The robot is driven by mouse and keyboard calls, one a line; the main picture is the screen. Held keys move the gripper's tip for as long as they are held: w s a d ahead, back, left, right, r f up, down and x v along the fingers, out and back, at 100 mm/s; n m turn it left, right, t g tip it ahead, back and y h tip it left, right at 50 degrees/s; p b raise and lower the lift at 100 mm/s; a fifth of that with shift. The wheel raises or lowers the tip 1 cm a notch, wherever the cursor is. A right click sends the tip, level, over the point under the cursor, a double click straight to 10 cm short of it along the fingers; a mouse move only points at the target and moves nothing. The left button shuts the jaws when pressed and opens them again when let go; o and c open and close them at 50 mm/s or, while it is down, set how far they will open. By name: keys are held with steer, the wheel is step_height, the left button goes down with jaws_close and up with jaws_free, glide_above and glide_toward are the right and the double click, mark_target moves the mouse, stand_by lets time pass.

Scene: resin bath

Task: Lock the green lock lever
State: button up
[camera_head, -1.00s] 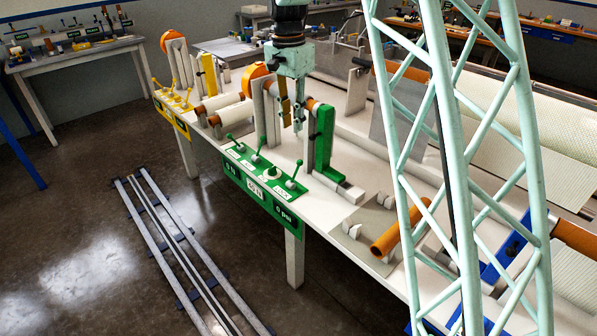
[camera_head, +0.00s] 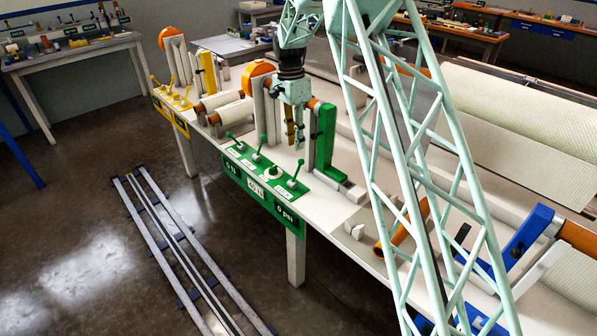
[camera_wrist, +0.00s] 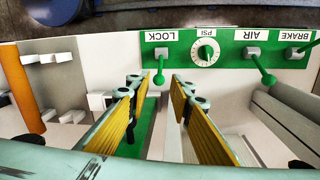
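The green lock lever (camera_head: 294,178) stands at the right end of the green control panel (camera_head: 265,178) on the table's front edge. In the wrist view the lever (camera_wrist: 160,72) rises below an upside-down LOCK label. My gripper (camera_head: 294,142) points down, just above and behind the lever in the head view. In the wrist view my gripper (camera_wrist: 157,85) is open, with yellow-padded fingers either side of the lever's line. The knob appears near the gap between the tips; I cannot tell how far below them it is. Nothing is held.
A PSI dial (camera_wrist: 205,52), an air lever (camera_wrist: 262,68) and a brake lever (camera_wrist: 303,50) stand beside the lock lever. A green upright bracket (camera_head: 324,138) is close right of my gripper. A brown roller (camera_head: 404,228) lies farther right.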

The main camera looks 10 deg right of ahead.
mark_target(297, 173)
steer(key=shift+f, duration=0.15)
stand_by(0.3)
steer(key=shift+s+d+f+b, duration=0.15)
steer(key=shift+f+b, duration=0.25)
steer(key=shift+f, duration=1.85)
steer(key=shift+s+f+b, duration=0.3)
steer(key=shift+f+b, duration=0.1)
steer(key=shift+f, duration=1.8)
steer(key=shift+s+d+f+b, duration=0.15)
steer(key=shift+f+b, duration=0.25)
steer(key=shift+f, duration=1.85)
jaws_close()
